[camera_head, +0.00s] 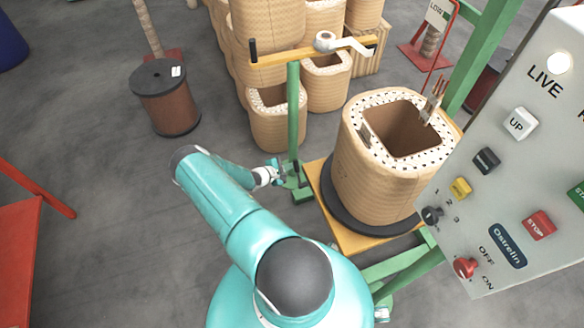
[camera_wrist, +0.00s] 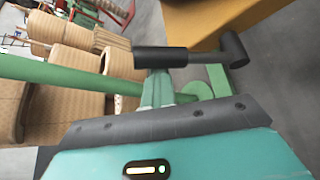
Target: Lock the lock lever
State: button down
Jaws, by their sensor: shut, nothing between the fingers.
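The lock lever (camera_wrist: 203,56) shows in the wrist view as a grey bar with dark cylindrical grips, beside the green post (camera_wrist: 55,72). In the head view the green post (camera_head: 293,115) stands left of the coil stand, and the lever at its foot is too small to make out clearly. My gripper (camera_head: 279,172) is shut and empty, just left of the post's foot. In the wrist view my narrow shut fingers (camera_wrist: 157,88) point at the left grip and overlap its lower edge. I cannot tell whether they touch it.
A large wound coil (camera_head: 372,180) stands on a yellow platform (camera_head: 352,238) to the right. A control panel (camera_head: 510,190) fills the right side. A yellow crossbar (camera_head: 300,56) tops the post. A brown spool (camera_head: 166,100) stands at upper left.

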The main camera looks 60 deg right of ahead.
aim_at(297, 168)
jog(key=shift+s+a+r, duration=0.95)
jog(key=shift+s+a, duration=0.2)
jog(key=shift+s, duration=0.05)
jog(key=shift+s+a, duration=0.1)
jog(key=shift+s, duration=0.3)
jog(key=shift+a+r, duration=0.1)
jog(key=shift+a, duration=0.05)
jog(key=v, duration=1.3)
jog(key=shift+w+a+r, duration=0.15)
jog(key=shift+w+a, duration=0.05)
jog(key=shift+w, duration=0.35)
jog(key=shift+w+a, duration=0.1)
